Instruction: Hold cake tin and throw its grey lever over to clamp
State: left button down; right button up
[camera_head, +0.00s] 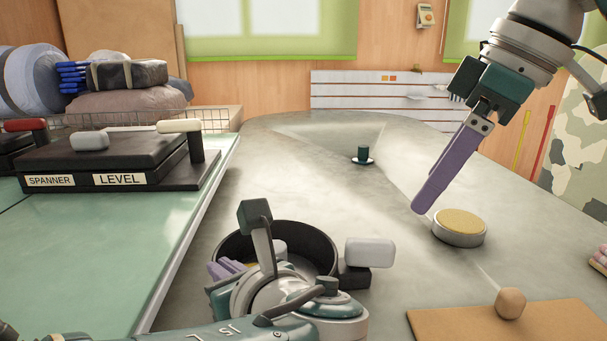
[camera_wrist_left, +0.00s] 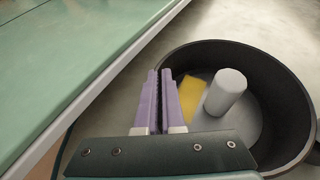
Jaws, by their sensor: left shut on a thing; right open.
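The cake tin (camera_head: 318,238) is a dark, round, open tin standing on the grey worktop. My left gripper (camera_head: 222,268) is shut on its left wall; the purple fingers (camera_wrist_left: 160,75) pinch the rim in the left wrist view, where the tin (camera_wrist_left: 285,70) also shows. The grey lever (camera_head: 370,252) appears as a pale rounded grip above a black block (camera_head: 355,277) at the tin's right side. A pale grey cylinder (camera_wrist_left: 225,92) and a yellow patch (camera_wrist_left: 191,98) show inside the tin. My right gripper (camera_head: 424,208) is open and empty, high to the right, apart from the tin.
A round metal piece with a yellow top (camera_head: 460,225) stands near my right fingers. A brown board (camera_head: 530,325) with a small knob (camera_head: 510,302) lies front right. A small dark peg (camera_head: 363,153) stands farther back. A green bench (camera_head: 110,240) with black labelled boxes is at left.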

pick_arm(q)
jog(key=c, duration=1)
grip_release()
jog(key=shift+o, duration=0.2)
jog(key=shift+s+d, duration=0.1)
jog(key=shift+s+d+r, duration=0.15)
jog(key=shift+s+d, duration=0.2)
jog(key=shift+s, duration=0.05)
jog(key=v, duration=1)
jog(key=shift+s+r, duration=0.25)
jog(key=shift+r, duration=0.05)
jog(key=shift+d, duration=0.1)
